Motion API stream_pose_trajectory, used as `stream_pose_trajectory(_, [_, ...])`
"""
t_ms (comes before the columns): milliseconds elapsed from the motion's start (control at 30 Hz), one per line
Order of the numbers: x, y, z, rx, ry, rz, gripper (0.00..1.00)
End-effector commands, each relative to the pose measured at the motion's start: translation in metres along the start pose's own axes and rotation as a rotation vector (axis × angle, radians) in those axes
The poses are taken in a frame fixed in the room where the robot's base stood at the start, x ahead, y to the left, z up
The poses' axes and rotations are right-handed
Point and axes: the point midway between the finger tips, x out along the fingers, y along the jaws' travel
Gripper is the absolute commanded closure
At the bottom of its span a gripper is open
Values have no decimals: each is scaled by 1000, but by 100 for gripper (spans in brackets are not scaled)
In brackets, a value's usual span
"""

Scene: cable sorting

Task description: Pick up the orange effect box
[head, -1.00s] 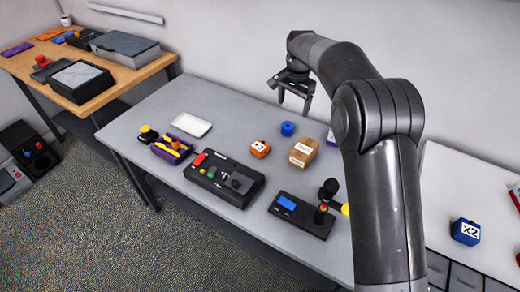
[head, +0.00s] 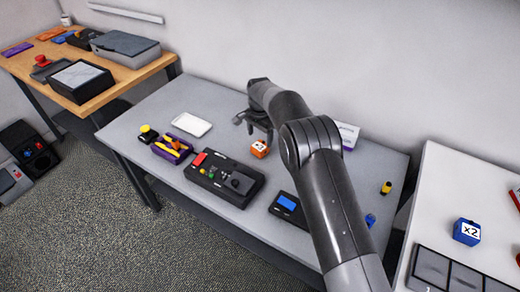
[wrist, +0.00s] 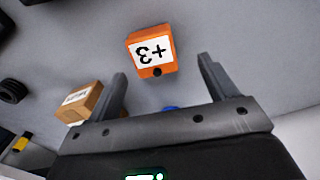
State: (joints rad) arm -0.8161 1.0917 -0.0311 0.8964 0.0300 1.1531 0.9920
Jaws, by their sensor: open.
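My gripper (head: 258,131) hangs just behind the box in the head view. In the wrist view my gripper (wrist: 163,70) has its two fingers spread wide, with nothing between them. The box and fingers appear apart.
A cardboard box (wrist: 80,102) stands left of the fingers in the wrist view, and a blue object (wrist: 169,109) is partly hidden behind my gripper. A black control panel (head: 224,178) sits in front of the orange box. A white tray (head: 191,125) lies to the left.

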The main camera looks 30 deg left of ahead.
Motion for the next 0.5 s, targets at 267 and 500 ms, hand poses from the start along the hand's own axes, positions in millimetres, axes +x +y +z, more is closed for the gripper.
stream_pose_trajectory(267, [40,8,6,0,-2,3,22])
stream_pose_trajectory(500, [49,7,6,0,0,0,22])
